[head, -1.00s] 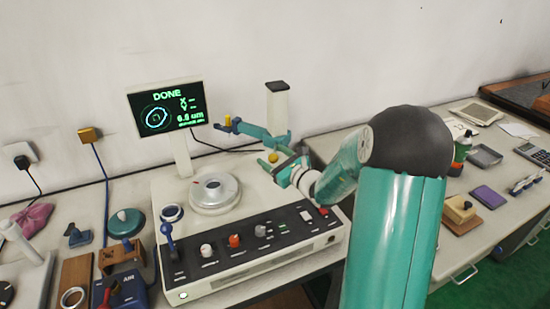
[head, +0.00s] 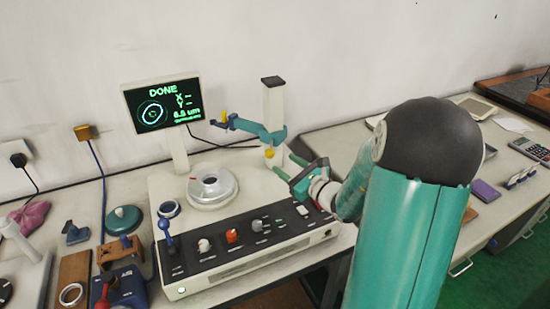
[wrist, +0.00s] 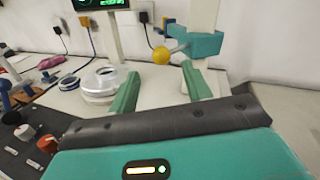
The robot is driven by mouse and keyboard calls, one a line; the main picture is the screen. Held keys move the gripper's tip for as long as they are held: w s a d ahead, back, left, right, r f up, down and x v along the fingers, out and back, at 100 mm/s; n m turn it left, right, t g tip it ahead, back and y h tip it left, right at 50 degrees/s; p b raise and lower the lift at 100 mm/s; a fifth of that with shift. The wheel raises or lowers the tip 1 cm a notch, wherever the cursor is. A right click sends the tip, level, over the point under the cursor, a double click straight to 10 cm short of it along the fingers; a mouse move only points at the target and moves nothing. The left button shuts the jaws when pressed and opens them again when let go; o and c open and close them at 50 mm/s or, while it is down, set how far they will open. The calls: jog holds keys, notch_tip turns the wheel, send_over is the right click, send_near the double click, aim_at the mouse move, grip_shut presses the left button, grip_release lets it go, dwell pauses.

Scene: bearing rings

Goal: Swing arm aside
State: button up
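The measuring machine's teal swing arm (head: 246,126) is joined to the white column (head: 273,103) and reaches left. It has a small yellow tip piece near its left end and a yellow ball knob (head: 269,153) hanging below near the column. The knob also shows in the wrist view (wrist: 161,55), with the teal arm bracket (wrist: 203,45) beside it. The arm's left end is clear of the silver round stage (head: 211,188), which stands in front. My gripper (head: 287,167) is right of the knob. In the wrist view its fingers (wrist: 160,84) are wide apart with nothing between them.
The screen (head: 163,104) reads DONE with a ring trace. The control panel (head: 232,240) with knobs and a blue-handled lever (head: 167,232) lines the machine's front. A dark-blue ring (head: 169,209) lies left of the stage. A calculator (head: 538,149) lies far right.

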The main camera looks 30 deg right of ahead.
jog(key=v, duration=0.5)
jog(key=shift+s+d, duration=0.15)
jog(key=shift+d, duration=0.05)
